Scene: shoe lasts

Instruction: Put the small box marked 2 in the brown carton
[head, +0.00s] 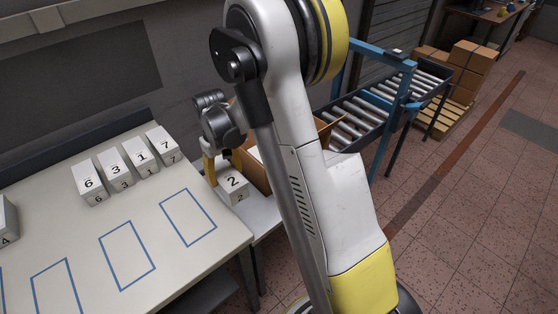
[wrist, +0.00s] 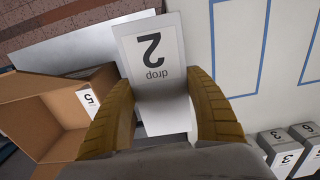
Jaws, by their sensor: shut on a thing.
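The small white box marked 2 (head: 233,186) is at the right end of the table in the head view, just left of the brown carton (head: 254,172). In the wrist view the box (wrist: 154,50) is between the two yellow fingers of my gripper (wrist: 163,88), which are shut on it. Its face reads "2" and "drop", upside down. The open carton (wrist: 35,95) lies to the left of the box in the wrist view, with a box marked 5 (wrist: 87,98) inside.
White boxes marked 6 (head: 90,183), 3 (head: 116,170), 1 (head: 140,158) and 7 (head: 163,146) stand in a row on the table (head: 165,235). Blue outlined rectangles on the table are empty. A roller conveyor (head: 365,115) stands behind my arm.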

